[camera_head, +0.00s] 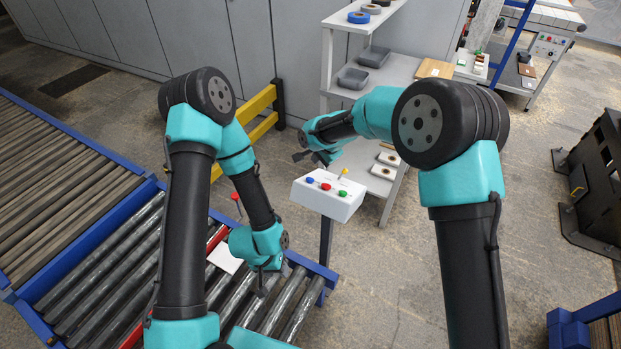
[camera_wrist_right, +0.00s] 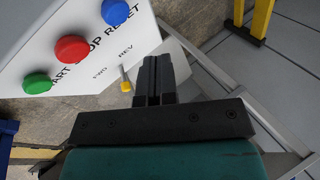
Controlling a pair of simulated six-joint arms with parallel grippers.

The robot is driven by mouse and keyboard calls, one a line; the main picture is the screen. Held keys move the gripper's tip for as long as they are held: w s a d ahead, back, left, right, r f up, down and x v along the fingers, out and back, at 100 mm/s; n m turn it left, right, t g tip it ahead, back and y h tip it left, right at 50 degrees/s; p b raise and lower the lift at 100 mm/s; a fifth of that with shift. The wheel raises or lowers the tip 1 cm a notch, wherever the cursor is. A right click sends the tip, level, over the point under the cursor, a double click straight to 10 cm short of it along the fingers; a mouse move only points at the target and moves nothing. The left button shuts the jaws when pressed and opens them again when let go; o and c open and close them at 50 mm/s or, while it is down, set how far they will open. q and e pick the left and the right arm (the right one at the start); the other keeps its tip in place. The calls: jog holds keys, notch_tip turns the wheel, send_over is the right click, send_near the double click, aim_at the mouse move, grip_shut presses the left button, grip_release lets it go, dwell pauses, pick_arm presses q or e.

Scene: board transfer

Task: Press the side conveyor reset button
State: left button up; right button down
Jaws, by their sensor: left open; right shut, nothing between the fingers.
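A white control box (camera_head: 318,202) stands on a post beside the roller conveyor. It carries a blue button (camera_head: 310,180), a red button (camera_head: 325,186) and a green button (camera_head: 343,193). In the right wrist view, the word RESET sits by the blue button (camera_wrist_right: 115,12), with STOP by the red button (camera_wrist_right: 72,49). A yellow-tipped selector (camera_wrist_right: 126,80) marked FWD and REV is beside them. My right gripper (camera_head: 301,156) is shut and empty, just behind and above the box, apart from the blue button. My left gripper (camera_head: 262,287) is open and low over the conveyor rollers.
A white board (camera_head: 225,258) lies on the roller conveyor (camera_head: 115,245), beside my left gripper. A grey shelf unit (camera_head: 399,72) with trays stands behind the box. A yellow barrier (camera_head: 250,110) stands behind the conveyor.

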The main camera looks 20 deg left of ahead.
jog(key=shift+s+a+f, duration=0.1)
jog(key=shift+s+f, duration=0.3)
jog(key=shift+f, duration=0.3)
jog(key=shift+s+a+f, duration=0.1)
jog(key=shift+s+f, duration=0.25)
jog(key=shift+f, duration=0.35)
jog(key=shift+s+f, duration=0.4)
jog(key=shift+f, duration=0.35)
dwell(2.1)
jog(key=shift+r, duration=0.1)
jog(key=shift+w+r, duration=0.4)
jog(key=shift+r, duration=0.25)
jog(key=shift+r, duration=0.1)
jog(key=r, duration=0.1)
jog(key=w+r, duration=0.2)
jog(key=r, duration=0.1)
jog(key=shift+w+d+r, duration=0.1)
jog(key=shift+w+d, duration=0.15)
jog(key=shift+d, duration=0.05)
dwell(0.9)
